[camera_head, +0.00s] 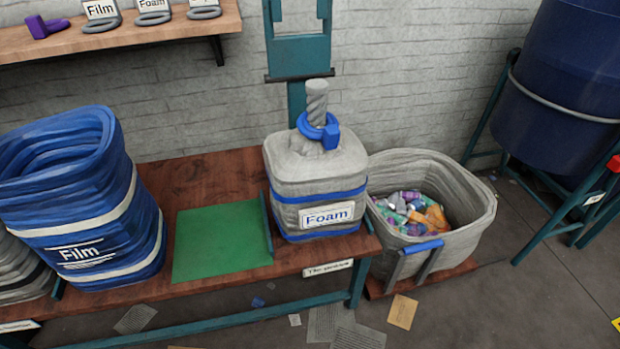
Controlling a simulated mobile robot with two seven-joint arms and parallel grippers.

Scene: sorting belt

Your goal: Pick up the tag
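Several tags stand on the wooden shelf at the top left, each with a grey ring at its base: a Film tag (101,9), a Foam tag (153,5) and a third tag (204,3) cut off by the top edge. A grey sack (318,180) on the table has a twisted neck with a blue clip (318,130) around it, and a Foam label (327,215) on its front. A blue sack (80,200) with an open top bears a Film label (80,252). Neither of my grippers is in view.
A purple object (45,27) lies on the shelf (130,38). A bare green mat (221,242) lies between the sacks on the table (215,175). A grey bin (465,215) of mixed pieces stands right of it. A blue drum (565,85) stands farther right. Papers litter the floor.

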